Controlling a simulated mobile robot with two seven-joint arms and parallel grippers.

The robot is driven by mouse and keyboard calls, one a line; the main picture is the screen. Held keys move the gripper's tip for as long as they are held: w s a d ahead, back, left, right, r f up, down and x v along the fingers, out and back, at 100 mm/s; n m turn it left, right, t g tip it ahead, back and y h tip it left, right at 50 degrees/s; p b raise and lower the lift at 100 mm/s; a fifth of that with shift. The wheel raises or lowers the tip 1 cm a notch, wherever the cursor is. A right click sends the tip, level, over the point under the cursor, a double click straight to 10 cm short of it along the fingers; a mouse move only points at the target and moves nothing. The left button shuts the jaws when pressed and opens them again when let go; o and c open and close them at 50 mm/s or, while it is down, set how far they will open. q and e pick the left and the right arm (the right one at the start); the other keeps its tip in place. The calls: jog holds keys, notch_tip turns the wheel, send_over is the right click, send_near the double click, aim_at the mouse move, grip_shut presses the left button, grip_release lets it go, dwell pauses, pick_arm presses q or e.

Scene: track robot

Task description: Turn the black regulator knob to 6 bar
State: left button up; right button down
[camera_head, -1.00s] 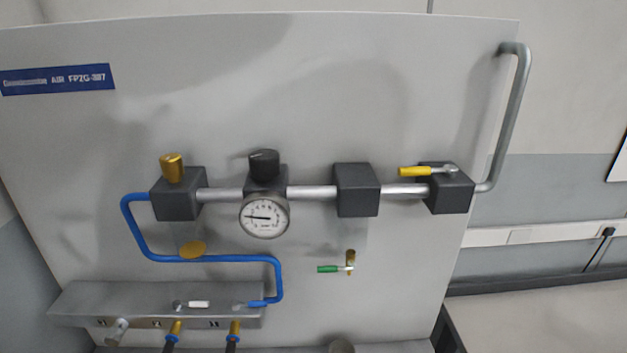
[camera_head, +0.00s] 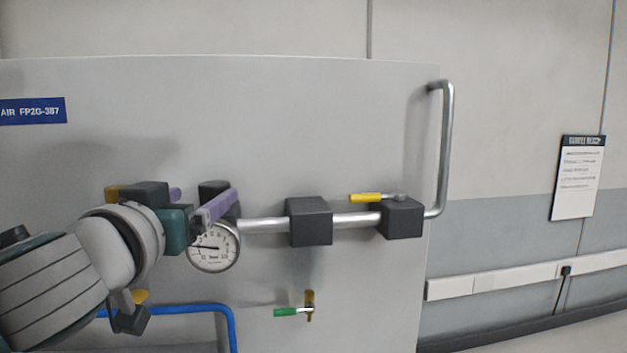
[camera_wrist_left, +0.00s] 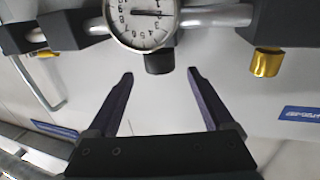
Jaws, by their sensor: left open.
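The black regulator knob (camera_head: 211,187) is on top of the regulator block on the panel, partly hidden by my left gripper in the head view. In the left wrist view, which is upside down, the knob (camera_wrist_left: 159,63) sits just ahead of my left gripper (camera_wrist_left: 160,73), roughly centred between its open purple fingertips. In the head view my left gripper (camera_head: 207,194) reaches in from the left. The white round gauge (camera_head: 213,247) is below the knob; its needle lies nearly level, its value too small to read surely. My right gripper is out of view.
A steel pipe (camera_head: 262,225) runs right to a dark block (camera_head: 309,222) and a yellow-handled valve (camera_head: 368,197). A green-handled valve (camera_head: 287,312) is below. A brass cap (camera_wrist_left: 266,62) is beside the regulator. Blue tubing (camera_head: 190,309) runs below my arm.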

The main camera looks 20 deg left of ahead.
aim_at(208, 192)
pick_arm(q)
jog(key=shift+p+x, duration=0.45)
jog(key=shift+x, duration=1.75)
jog(key=shift+c, duration=0.3)
grip_shut()
